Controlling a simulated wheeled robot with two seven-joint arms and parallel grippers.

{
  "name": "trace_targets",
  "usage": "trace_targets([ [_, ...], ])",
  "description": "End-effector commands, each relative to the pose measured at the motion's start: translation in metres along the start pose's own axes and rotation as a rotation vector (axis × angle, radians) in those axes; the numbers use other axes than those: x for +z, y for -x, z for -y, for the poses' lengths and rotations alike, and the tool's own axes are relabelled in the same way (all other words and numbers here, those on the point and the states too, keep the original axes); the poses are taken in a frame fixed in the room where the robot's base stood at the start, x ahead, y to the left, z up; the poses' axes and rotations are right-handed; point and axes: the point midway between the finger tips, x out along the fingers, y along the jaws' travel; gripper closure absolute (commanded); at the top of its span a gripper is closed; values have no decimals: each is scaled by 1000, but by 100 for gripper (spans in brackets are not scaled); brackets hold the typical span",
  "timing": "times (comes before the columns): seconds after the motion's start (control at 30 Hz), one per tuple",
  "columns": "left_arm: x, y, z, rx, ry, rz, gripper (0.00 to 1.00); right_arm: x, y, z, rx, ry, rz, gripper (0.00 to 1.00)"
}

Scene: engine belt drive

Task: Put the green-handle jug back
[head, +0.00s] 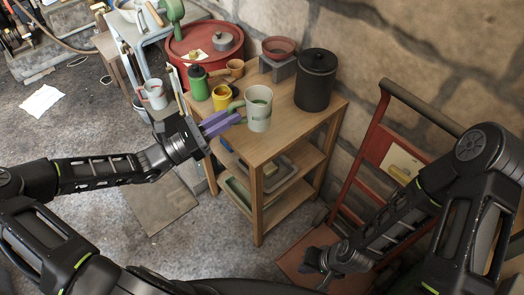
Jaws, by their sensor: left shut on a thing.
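The green-handle jug (260,116) is pale grey-white with a green rim and a green handle on its left. It is upright at the front left part of the wooden table's top (290,132). I cannot tell whether its base touches the top or is just above it. My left gripper (232,118), with purple fingers, reaches in from the left and is shut on the jug's handle. The fingers hide part of the handle. My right gripper (323,272) hangs low at the bottom right, away from the table, its fingers too dark to read.
Behind the jug stand a yellow mug (221,100), a green bottle (198,84) and a small orange-brown pot (235,68). A black canister (315,80) and a red bowl on a grey block (278,64) stand further back. A red hand truck (375,150) is at the right.

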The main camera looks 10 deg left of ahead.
Motion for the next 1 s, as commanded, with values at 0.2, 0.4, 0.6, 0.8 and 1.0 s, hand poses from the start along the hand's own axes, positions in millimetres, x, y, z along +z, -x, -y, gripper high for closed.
trace_targets([
  [0.2,0,0,0,8,-2,2,100,0,0,0,0,0,0,100],
  [0.4,-3,1,0,8,-1,3,100,0,0,0,0,0,0,100],
  [0.6,-32,7,0,9,1,5,100,0,-4,-1,0,0,0,100],
  [0.8,-59,14,0,7,-1,4,100,0,-5,-2,0,0,0,100],
  [1.0,-61,14,0,6,-2,4,100,0,-5,-2,0,0,0,100],
])
